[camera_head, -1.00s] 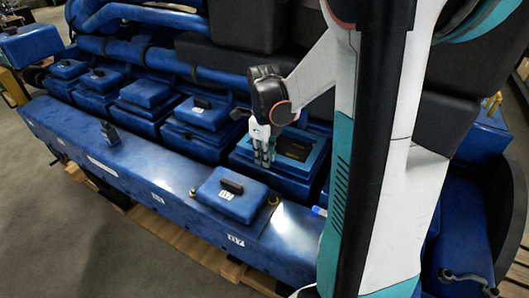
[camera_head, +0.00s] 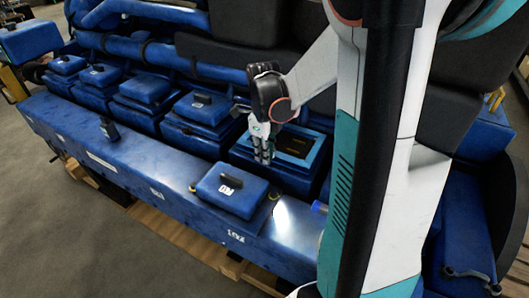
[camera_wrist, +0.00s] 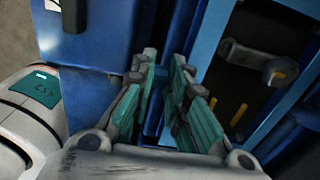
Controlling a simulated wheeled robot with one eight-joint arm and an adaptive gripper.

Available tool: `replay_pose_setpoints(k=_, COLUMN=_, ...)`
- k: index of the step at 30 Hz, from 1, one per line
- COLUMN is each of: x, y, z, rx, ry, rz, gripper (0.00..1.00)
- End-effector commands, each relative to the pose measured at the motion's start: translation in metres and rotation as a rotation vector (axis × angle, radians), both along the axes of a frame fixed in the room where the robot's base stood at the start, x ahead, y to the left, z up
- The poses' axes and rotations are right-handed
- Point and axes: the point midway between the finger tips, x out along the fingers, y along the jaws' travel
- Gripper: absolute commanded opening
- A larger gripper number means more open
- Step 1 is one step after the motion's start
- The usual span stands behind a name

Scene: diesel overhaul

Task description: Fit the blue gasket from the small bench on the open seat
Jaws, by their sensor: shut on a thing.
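The open seat (camera_head: 292,183) is the uncovered blue box on the engine's side, right of the row of lidded boxes. A lighter blue rectangular frame, which looks like the gasket (camera_head: 319,157), lies at the seat's top, around the dark opening. My gripper (camera_head: 262,158) points down at the left edge of this frame and is shut on it. In the wrist view, my gripper's teal fingers (camera_wrist: 163,75) close on a blue strip, and the bright blue frame edge (camera_wrist: 213,40) runs beside them. Whether the frame rests fully on the seat I cannot tell.
A blue cover (camera_head: 229,193) with a black handle lies on the long blue ledge (camera_head: 130,165) in front. Lidded boxes (camera_head: 200,108) stand to the left. Dark engine parts (camera_head: 243,25) rise behind. The small bench is not identifiable.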

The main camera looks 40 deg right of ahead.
Motion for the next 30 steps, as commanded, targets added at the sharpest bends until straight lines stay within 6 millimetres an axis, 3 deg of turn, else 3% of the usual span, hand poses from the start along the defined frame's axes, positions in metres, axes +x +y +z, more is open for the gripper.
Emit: replay_pose_setpoints(k=30, x=-0.0001, y=-0.0002, z=-0.0096, rx=0.0, ry=0.0, rz=0.0, gripper=0.0)
